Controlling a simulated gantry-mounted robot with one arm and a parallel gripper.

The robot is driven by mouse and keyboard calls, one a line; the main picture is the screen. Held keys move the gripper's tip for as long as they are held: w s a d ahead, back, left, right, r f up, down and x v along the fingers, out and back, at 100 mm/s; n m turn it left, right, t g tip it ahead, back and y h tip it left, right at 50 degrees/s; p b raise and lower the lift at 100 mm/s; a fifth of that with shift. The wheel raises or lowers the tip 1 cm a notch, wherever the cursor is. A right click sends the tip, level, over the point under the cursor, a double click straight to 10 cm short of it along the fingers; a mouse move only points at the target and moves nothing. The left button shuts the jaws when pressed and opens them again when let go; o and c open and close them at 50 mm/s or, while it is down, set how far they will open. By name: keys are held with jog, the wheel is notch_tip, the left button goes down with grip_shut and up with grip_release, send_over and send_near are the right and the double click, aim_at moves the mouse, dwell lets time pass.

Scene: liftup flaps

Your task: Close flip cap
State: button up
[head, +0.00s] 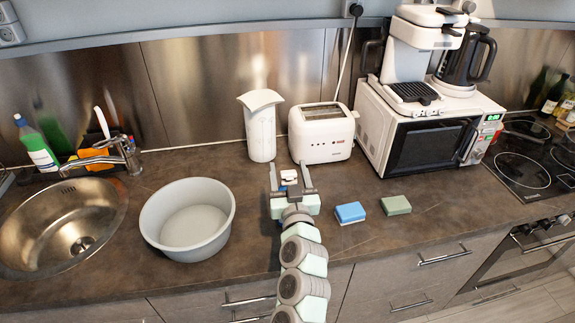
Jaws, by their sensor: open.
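My gripper (290,172) reaches over the counter in the middle of the head view, its two fingers spread apart and pointing toward the back. A small white item with red and blue parts (289,177) shows between the fingers; my gripper hides its lower part. I cannot tell whether it touches the fingers, or whether it has a flip cap and how that cap stands. A tall white container (261,132) with a wide curved top (260,100) stands behind and to the left of my gripper.
A white toaster (321,135) stands behind my gripper. A grey basin (188,222) is to the left, beside the sink (60,225). A blue sponge (350,212) and a green sponge (396,205) lie to the right. A microwave (425,130) carries a coffee maker (415,50).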

aim_at(290, 180)
jog(key=s, duration=0.6)
jog(key=s+d+f, duration=0.1)
jog(key=s, duration=0.1)
jog(key=shift+s, duration=0.4)
